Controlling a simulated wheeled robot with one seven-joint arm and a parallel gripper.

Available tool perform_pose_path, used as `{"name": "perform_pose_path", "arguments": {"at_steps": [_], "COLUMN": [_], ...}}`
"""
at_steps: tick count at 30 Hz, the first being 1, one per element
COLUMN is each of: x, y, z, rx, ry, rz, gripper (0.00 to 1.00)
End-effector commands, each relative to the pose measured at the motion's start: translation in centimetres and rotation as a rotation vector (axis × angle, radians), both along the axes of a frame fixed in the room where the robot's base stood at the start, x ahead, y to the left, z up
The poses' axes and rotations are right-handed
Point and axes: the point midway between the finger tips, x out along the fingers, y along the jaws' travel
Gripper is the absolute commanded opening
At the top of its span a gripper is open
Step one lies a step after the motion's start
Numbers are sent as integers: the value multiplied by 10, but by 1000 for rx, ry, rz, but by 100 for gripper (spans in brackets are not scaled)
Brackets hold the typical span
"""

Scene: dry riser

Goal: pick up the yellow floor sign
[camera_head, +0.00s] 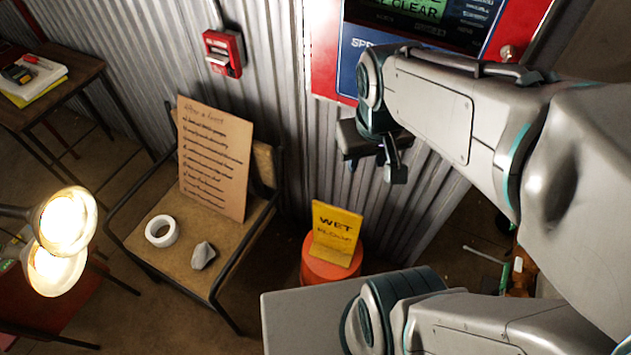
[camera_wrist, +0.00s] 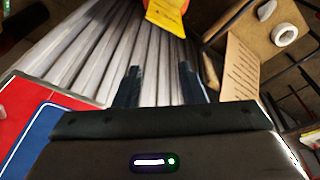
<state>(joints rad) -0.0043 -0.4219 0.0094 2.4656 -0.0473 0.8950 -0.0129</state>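The yellow floor sign (camera_head: 336,234), lettered "WET", stands on a round orange stool or bucket (camera_head: 325,266) by the corrugated wall in the head view. In the wrist view the sign (camera_wrist: 167,14) shows at the top edge, partly cut off, beyond my fingertips. My gripper (camera_head: 392,172) is up near the wall panel, above and to the right of the sign and apart from it. In the wrist view my gripper (camera_wrist: 160,78) has its two fingers spread with nothing between them.
A chair (camera_head: 150,250) holds a cardboard notice (camera_head: 214,158), a tape roll (camera_head: 161,231) and a grey lump (camera_head: 202,255), left of the sign. A red alarm box (camera_head: 223,53) is on the corrugated wall. Lit lamps (camera_head: 66,222) stand at left. A side table (camera_head: 50,90) is behind.

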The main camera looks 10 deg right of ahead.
Motion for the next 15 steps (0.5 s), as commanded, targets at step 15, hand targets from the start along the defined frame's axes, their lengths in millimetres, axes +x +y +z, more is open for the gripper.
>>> {"name": "perform_pose_path", "arguments": {"at_steps": [15], "x": [103], "y": [25], "z": [-147], "rx": [-224], "ry": [342], "rz": [552], "gripper": [36]}}
